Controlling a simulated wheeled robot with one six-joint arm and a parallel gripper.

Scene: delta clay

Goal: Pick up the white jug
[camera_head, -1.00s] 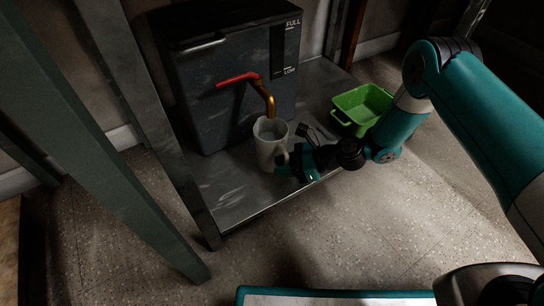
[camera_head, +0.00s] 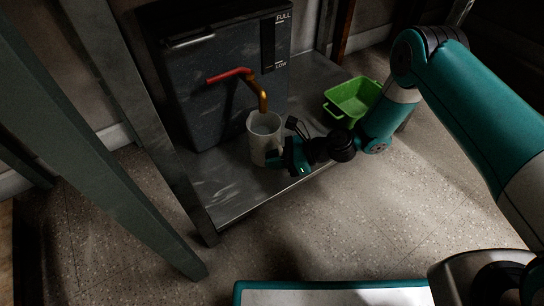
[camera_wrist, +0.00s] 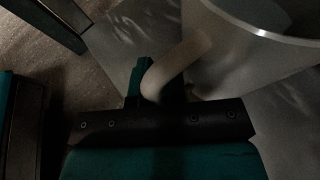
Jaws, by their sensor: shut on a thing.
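The white jug (camera_head: 262,140) is upright under the spout of a dark tank, at the front of a metal shelf. Its open rim shows in the head view. Its body fills the upper right of the wrist view (camera_wrist: 240,50), with the handle (camera_wrist: 175,68) towards my gripper. My gripper (camera_head: 282,156) is at the jug's right side, shut on the handle. In the wrist view the gripper's fingers (camera_wrist: 158,80) are around the handle, partly hidden by it. I cannot tell whether the jug's base touches the shelf.
The dark tank (camera_head: 205,95) with a red-handled brass spout (camera_head: 262,95) stands behind and above the jug. A green bin (camera_head: 352,99) sits to the right on the metal shelf (camera_head: 225,195). A shelf post (camera_head: 150,130) rises at the left. Open floor lies in front.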

